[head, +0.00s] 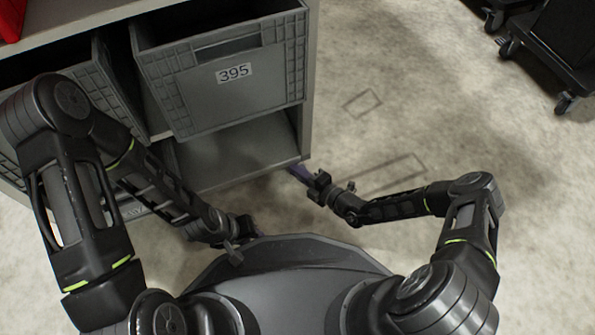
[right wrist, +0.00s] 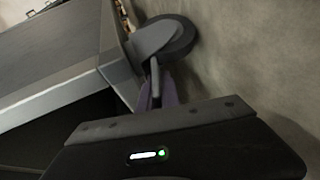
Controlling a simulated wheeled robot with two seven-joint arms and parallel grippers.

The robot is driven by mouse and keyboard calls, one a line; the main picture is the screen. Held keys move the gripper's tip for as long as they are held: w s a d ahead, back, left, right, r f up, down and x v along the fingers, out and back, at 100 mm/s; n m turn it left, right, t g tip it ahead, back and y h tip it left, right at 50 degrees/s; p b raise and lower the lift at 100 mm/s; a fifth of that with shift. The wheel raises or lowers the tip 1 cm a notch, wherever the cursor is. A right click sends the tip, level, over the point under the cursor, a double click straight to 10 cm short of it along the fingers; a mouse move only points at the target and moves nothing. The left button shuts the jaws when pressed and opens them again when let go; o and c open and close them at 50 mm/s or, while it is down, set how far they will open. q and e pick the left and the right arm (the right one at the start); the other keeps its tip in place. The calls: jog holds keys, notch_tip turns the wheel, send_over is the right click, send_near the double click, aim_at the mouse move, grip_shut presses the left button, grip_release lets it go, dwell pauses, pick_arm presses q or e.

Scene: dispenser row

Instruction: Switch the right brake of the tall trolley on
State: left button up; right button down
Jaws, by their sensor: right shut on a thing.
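The tall trolley (head: 309,115) is a grey shelf unit at the left of the head view, with its lower right corner near my right gripper. The right brake (head: 298,173) is a purple lever at that corner, partly hidden by the gripper. In the right wrist view the purple brake (right wrist: 169,90) shows below a dark round caster wheel (right wrist: 168,38), beside the trolley's grey panel (right wrist: 65,55). My right gripper (head: 311,180) is shut on the brake. My left gripper (head: 240,245) is low in front of the trolley; its fingers are too dark to read.
A grey bin (head: 225,85) labelled 395 sits on the trolley, with another bin (head: 90,75) to its left. Black wheeled carts (head: 560,50) stand at the top right. The pale floor (head: 430,100) between them and the trolley is clear, with rectangles marked on it.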

jog(key=shift+f, duration=0.1)
jog(key=shift+f+n+t+y, duration=0.3)
jog(key=shift+t+y, duration=0.2)
jog(key=shift+t, duration=0.3)
jog(key=shift+f+n+t+y, duration=0.15)
jog(key=shift+n+t+y, duration=0.35)
jog(key=shift+t+y, duration=0.25)
jog(key=c, duration=1.6)
grip_release()
jog(key=shift+o, duration=0.2)
jog(key=p+v, duration=0.1)
jog(key=v, duration=0.7)
jog(key=shift+p, duration=0.35)
